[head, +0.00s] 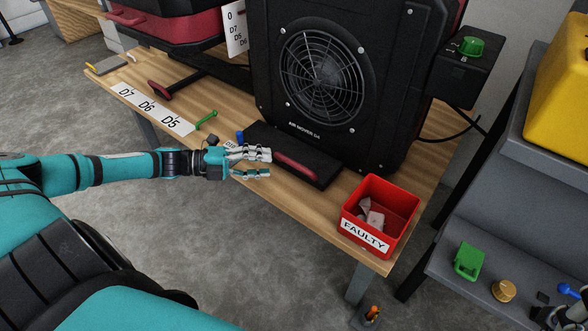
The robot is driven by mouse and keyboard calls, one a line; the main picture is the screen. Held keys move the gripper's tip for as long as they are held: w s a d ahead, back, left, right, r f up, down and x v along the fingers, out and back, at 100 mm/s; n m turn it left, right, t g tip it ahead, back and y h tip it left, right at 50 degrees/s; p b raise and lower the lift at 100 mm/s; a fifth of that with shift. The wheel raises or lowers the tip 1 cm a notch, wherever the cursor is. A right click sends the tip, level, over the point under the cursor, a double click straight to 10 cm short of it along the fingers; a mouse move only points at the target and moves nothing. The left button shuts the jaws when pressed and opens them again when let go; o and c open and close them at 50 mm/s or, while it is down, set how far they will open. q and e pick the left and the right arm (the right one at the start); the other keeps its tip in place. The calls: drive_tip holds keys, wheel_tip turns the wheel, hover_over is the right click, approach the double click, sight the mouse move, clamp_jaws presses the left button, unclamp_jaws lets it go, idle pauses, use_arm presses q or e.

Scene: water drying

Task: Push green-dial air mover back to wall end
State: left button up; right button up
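The green-dial air mover (340,85) is a large black unit labelled "AIR MOVER D4", with a round fan grille. It stands upright on the wooden table, and its green dial (472,46) is on a black box at its upper right. A low black foot with a red bar (296,166) sticks out at its front. My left gripper (270,163) is at the left end of this foot, its fingers apart with nothing seen between them. I cannot tell whether it touches the foot.
A red "FAULTY" bin (380,218) stands at the table's near right corner. A red and black unit (165,25) is at the back left. Labels D7, D6, D5 (148,108) and a green handle (206,120) lie along the front edge. A grey cart (500,215) is at right.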

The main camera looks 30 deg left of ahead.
sight(294, 162)
use_arm(q)
drive_tip(key=b+x, duration=0.2)
drive_tip(key=x, duration=0.6)
drive_tip(key=shift+w+d, duration=0.1)
drive_tip(key=shift+w, duration=0.05)
drive_tip(key=shift+f, duration=0.1)
clamp_jaws()
